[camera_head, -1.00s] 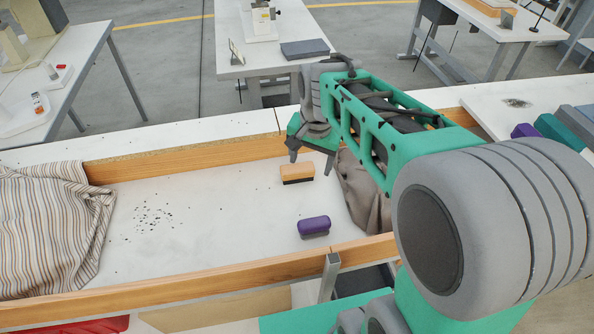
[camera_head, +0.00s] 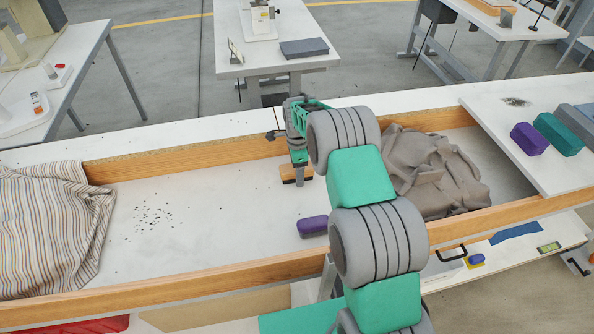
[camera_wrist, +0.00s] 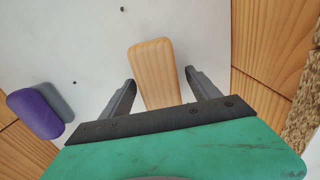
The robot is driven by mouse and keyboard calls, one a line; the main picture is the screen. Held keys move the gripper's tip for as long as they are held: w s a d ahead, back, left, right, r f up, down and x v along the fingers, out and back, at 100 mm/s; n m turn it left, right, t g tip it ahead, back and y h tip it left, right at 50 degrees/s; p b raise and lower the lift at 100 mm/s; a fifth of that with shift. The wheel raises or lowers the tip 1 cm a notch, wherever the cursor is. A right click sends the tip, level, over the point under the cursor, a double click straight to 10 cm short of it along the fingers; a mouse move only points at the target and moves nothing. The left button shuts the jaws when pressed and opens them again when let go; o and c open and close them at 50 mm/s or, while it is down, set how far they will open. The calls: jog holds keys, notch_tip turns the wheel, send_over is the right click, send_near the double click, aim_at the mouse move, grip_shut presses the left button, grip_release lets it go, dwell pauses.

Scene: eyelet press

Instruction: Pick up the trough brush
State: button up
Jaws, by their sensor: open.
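The trough brush, a wooden block with dark bristles below, stands on the white trough floor (camera_head: 190,235). In the head view the brush (camera_head: 289,175) is partly hidden behind my gripper (camera_head: 300,172). In the wrist view the pale wooden top of the brush (camera_wrist: 153,72) lies lengthwise between the two fingers of my gripper (camera_wrist: 160,88). The fingers are open, one on each side of the brush, with a gap showing on both sides. I cannot tell how far above the floor the fingertips are.
A purple block (camera_head: 312,225) lies near the brush; it also shows in the wrist view (camera_wrist: 36,112). Grey-brown cloth (camera_head: 435,170) is bunched to the right, striped cloth (camera_head: 50,225) at the left. Wooden rails (camera_head: 200,160) edge the trough. Dark specks dot the floor.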

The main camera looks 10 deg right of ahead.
jog(key=shift+f, duration=0.3)
jog(key=c, duration=1.5)
jog(key=shift+r, duration=0.1)
jog(key=shift+c, duration=0.2)
jog(key=shift+w+r, duration=0.1)
jog(key=shift+r, duration=0.4)
jog(key=r, duration=0.2)
jog(key=shift+s+a+r, duration=0.15)
jog(key=shift+s+r, duration=0.05)
jog(key=shift+r, duration=0.1)
jog(key=s+a+r+b, duration=0.1)
jog(key=s+a+r, duration=0.1)
jog(key=s+r, duration=0.2)
jog(key=s+a+r+b, duration=0.1)
jog(key=s+a+r, duration=0.2)
jog(key=s+r, duration=0.2)
jog(key=s, duration=0.3)
jog(key=shift+s+a+r, duration=0.15)
jog(key=shift+s+a, duration=0.1)
jog(key=shift+s, duration=0.05)
